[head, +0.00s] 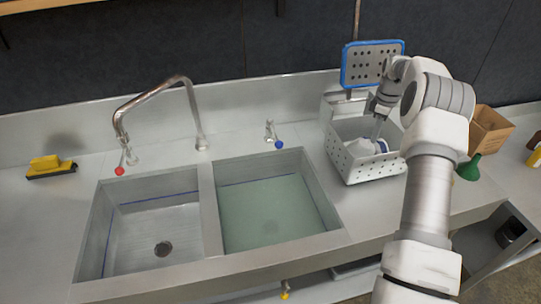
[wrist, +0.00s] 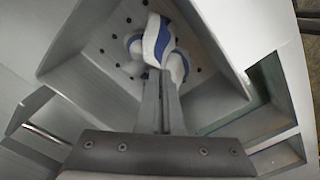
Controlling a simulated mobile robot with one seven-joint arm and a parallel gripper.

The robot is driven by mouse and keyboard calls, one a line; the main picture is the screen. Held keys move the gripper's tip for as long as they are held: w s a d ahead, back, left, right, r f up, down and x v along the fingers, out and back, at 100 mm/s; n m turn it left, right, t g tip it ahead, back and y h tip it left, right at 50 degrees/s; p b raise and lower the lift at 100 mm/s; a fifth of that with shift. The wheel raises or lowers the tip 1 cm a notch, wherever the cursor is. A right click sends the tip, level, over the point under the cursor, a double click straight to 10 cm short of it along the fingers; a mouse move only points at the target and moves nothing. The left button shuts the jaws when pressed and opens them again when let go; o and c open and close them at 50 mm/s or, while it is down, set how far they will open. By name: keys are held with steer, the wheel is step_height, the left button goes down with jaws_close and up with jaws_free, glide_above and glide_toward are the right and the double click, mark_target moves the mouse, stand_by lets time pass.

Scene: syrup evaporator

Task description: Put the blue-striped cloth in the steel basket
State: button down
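The white cloth with blue stripes (head: 362,147) is inside the perforated steel basket (head: 376,169), which stands on the counter right of the sinks. My gripper (head: 378,133) reaches down into the basket from above. In the wrist view the two fingers (wrist: 161,76) are close together, with the bunched cloth (wrist: 158,42) at their tips. The cloth is over the holed basket floor (wrist: 120,45). The fingers appear shut on the cloth. Whether the cloth touches the floor cannot be told.
Two sink basins lie to the left; the right one holds greenish water (head: 268,208). A blue-framed perforated panel (head: 371,64) stands behind the basket. A cardboard box (head: 489,131) and a green funnel (head: 469,167) are to the right. A yellow sponge (head: 47,164) lies far left.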

steer(key=shift+w+a+f+b, duration=0.1)
steer(key=shift+f+b, duration=0.85)
steer(key=shift+f, duration=1.55)
jaws_free()
steer(key=shift+r, duration=0.15)
step_height(320, 180, up, 5)
steer(key=p, duration=0.3)
steer(key=shift+r+p, duration=0.15)
steer(key=shift+p, duration=0.25)
